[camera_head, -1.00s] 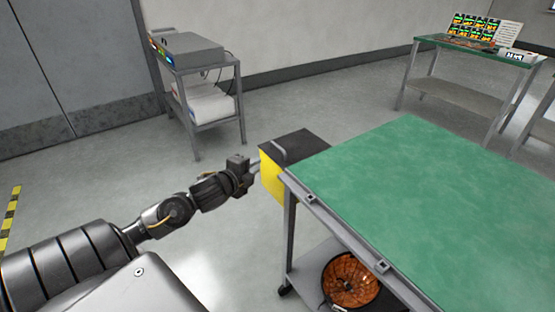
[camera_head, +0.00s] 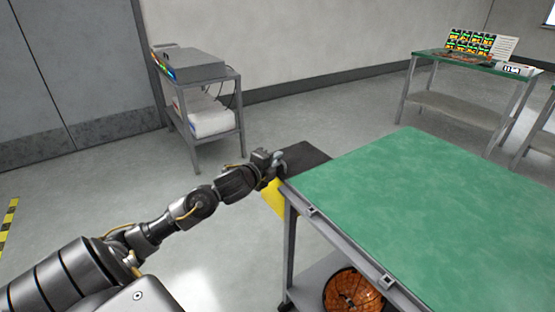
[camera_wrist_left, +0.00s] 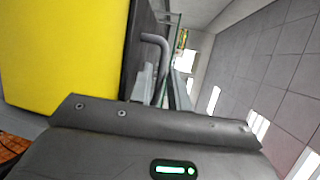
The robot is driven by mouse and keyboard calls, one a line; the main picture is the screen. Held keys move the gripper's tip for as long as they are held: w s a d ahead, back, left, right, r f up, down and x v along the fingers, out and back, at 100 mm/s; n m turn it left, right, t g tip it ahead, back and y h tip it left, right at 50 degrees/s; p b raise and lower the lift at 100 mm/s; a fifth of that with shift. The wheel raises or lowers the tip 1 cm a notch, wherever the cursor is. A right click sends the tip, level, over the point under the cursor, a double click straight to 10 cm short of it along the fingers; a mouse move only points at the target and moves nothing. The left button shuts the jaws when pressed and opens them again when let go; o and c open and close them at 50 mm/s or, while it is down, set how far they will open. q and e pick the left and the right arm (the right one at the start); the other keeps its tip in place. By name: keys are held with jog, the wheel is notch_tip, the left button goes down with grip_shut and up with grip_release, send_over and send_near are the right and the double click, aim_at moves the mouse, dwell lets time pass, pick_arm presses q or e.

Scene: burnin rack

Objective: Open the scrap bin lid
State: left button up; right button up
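The scrap bin (camera_head: 272,197) is yellow with a flat black lid (camera_head: 308,156), lying closed, beside the green-topped table's far left corner. In the left wrist view the yellow bin wall (camera_wrist_left: 60,50) fills the left, with the dark lid edge beside it and a bent grey lid handle (camera_wrist_left: 157,42) in the middle. My left gripper (camera_head: 276,162) is at the lid's near left edge, by the handle. Its housing covers the bottom of the wrist view and hides the fingertips, so I cannot tell whether it grips the handle. My right gripper is not in view.
A grey cart (camera_head: 205,112) with equipment stands behind. Another bench (camera_head: 465,108) is at the back right. The floor left of the bin is clear.

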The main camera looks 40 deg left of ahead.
pick_arm(q)
jog(key=shift+w+a+f, duration=0.1)
jog(key=shift+w+f, duration=0.05)
jog(key=shift+w, duration=0.75)
jog(key=shift+c, duration=0.4)
grip_shut()
jog(key=shift+a, duration=0.1)
